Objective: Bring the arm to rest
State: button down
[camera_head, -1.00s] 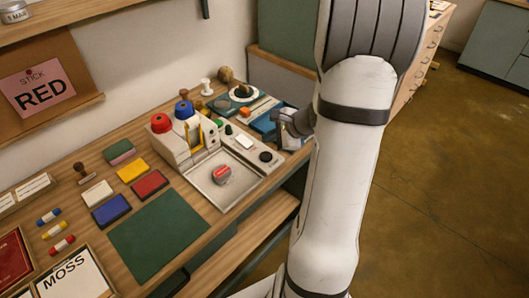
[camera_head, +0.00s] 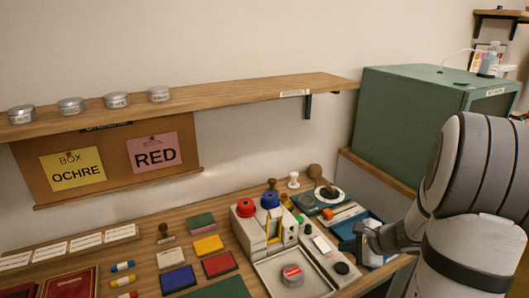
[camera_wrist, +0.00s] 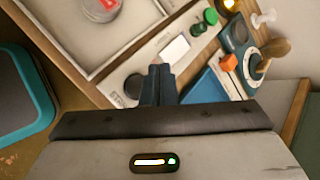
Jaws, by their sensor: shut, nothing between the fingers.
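My arm comes in from the right in the head view, its grey-white links bent toward the table. My gripper (camera_head: 362,243) hangs at the table's right front part, beside the pale device with a black knob (camera_head: 341,268) and near a blue tray (camera_head: 345,229). In the wrist view the dark fingers of my gripper (camera_wrist: 159,72) are together, with nothing between them. Their tips show beside the black knob (camera_wrist: 134,86) and a white square (camera_wrist: 174,49); I cannot tell the height above the table.
A metal tray (camera_head: 268,275) holds a red-topped tin (camera_head: 291,275). Red and blue knobs top a pale machine (camera_head: 249,231). Ink pads and stamps lie to the left. A shelf (camera_head: 220,98) with several tins runs above; a green cabinet (camera_head: 400,125) stands at the back right.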

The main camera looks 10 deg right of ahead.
jog(key=s+a+r+n+g, duration=0.25)
jog(key=s+a+n, duration=0.2)
jog(key=a, duration=0.25)
jog(key=s+a+r+n+g, duration=0.2)
jog(key=s+a+r+n, duration=0.2)
jog(key=a+n, duration=0.2)
jog(key=s+a+r+n+h, duration=0.1)
jog(key=s+r+n+h, duration=0.2)
jog(key=s+n, duration=0.6)
jog(key=shift+s+r+h, duration=0.15)
jog(key=shift+s+h, duration=0.15)
jog(key=shift+h, duration=0.7)
